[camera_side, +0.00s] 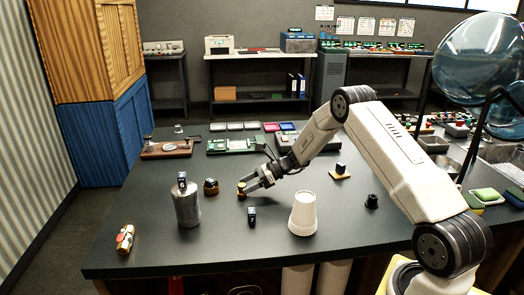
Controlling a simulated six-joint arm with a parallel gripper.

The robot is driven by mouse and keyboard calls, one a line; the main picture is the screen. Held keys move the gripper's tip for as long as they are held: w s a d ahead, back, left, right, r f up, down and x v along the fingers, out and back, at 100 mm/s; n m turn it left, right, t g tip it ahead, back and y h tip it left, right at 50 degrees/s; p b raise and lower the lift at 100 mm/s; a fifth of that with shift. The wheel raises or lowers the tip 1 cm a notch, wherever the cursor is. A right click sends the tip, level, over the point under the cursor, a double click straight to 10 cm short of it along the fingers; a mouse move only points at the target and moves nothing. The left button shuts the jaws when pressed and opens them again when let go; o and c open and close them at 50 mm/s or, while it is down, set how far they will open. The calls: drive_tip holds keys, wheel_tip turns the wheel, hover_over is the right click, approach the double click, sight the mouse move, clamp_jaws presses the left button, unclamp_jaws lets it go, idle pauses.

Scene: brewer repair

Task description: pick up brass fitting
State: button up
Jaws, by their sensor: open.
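My gripper (253,183) is open and low over the middle of the dark table. Its fingertips are at a small brass-coloured piece (241,190), which looks like the brass fitting. I cannot tell whether the fingers touch it or sit around it. A second brass and dark round piece (210,187) stands just to the left, apart from the gripper.
A metal cylinder (187,208) with a small dark block on top stands to the left. A small black block (251,216) and a white cup (303,214) are near the front. A green circuit board (236,145) lies behind.

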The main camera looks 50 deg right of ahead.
sight(237, 197)
drive_tip(key=shift+x, duration=2.05)
clamp_jaws()
